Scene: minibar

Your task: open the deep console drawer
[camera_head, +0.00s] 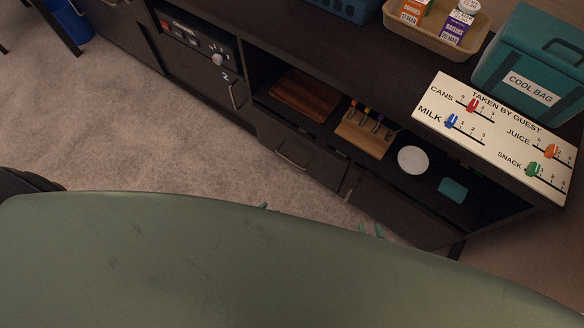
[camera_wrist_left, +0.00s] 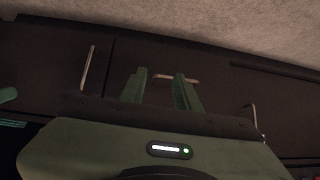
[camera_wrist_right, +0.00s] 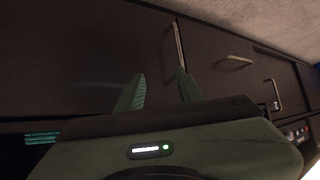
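The dark console (camera_head: 290,75) runs diagonally across the head view. A low drawer front (camera_head: 318,170) with a horizontal bar handle (camera_head: 292,155) sits below its open shelf and looks shut. The same handle (camera_wrist_left: 163,77) shows beyond my left fingers, with the handle apparently apart from them. My left gripper (camera_wrist_left: 160,73) is open and empty, facing the console front. My right gripper (camera_wrist_right: 161,73) is open and empty, facing the front near a vertical handle (camera_wrist_right: 178,45). In the head view only teal fingertips show past my large green body part.
A door (camera_head: 205,85) marked 2 has its own handle (camera_head: 236,95). A shut panel (camera_head: 400,210) is right of the drawer. The shelf holds a wooden rack (camera_head: 365,133) and a white disc (camera_head: 413,160). A cool bag (camera_head: 530,65) stands on top. Carpet in front is clear.

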